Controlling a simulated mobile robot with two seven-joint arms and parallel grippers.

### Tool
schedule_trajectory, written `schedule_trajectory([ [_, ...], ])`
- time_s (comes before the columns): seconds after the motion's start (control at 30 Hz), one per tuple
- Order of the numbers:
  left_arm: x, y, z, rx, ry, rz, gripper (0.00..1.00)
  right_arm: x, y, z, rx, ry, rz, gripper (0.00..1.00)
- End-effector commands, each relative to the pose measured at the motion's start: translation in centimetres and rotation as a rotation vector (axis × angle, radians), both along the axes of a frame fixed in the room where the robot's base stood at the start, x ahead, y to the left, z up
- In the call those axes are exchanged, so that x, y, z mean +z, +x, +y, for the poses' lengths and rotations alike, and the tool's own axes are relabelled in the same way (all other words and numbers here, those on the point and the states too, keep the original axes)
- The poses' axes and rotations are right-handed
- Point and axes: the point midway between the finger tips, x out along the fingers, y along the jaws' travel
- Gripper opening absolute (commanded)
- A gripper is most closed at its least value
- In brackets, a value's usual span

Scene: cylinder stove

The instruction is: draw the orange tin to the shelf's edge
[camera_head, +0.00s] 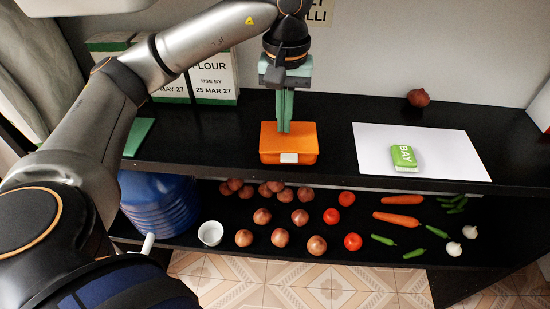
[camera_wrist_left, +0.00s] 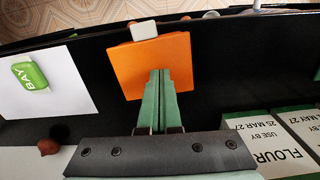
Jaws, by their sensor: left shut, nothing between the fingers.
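The orange tin (camera_head: 272,148) sits on the upper black shelf (camera_head: 340,170) at its front edge, its white tab (camera_head: 289,158) facing out. In the left wrist view the tin (camera_wrist_left: 130,72) also lies by the shelf's edge, with the tab at the edge. My left gripper (camera_head: 284,130) points down with its green fingers shut together and empty. Its fingertips are over the tin's lid; I cannot tell whether they touch it. In the left wrist view the fingers (camera_wrist_left: 163,75) overlap part of the tin. My right gripper is not in view.
White-and-green flour packs (camera_head: 213,78) stand at the back left. A green BAY packet (camera_head: 404,158) lies on a white sheet (camera_head: 440,150) to the right; an onion (camera_head: 418,97) is behind it. The lower shelf holds vegetables, a white cup (camera_head: 210,233) and a blue container (camera_head: 160,205).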

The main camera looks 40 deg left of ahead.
Motion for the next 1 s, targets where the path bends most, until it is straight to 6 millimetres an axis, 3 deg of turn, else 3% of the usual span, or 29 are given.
schedule_trajectory([
  [0.5, -0.1, -9.8, -5.7, -0.007, 0.001, -0.003, 0.0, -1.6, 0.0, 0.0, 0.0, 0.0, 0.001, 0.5],
  [0.7, 0.0, -11.8, -6.9, -0.004, -0.001, -0.002, 0.0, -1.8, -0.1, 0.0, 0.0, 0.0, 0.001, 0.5],
  [1.0, 0.0, -12.3, -7.1, 0.0, -0.001, -0.001, 0.0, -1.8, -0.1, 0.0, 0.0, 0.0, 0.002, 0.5],
])
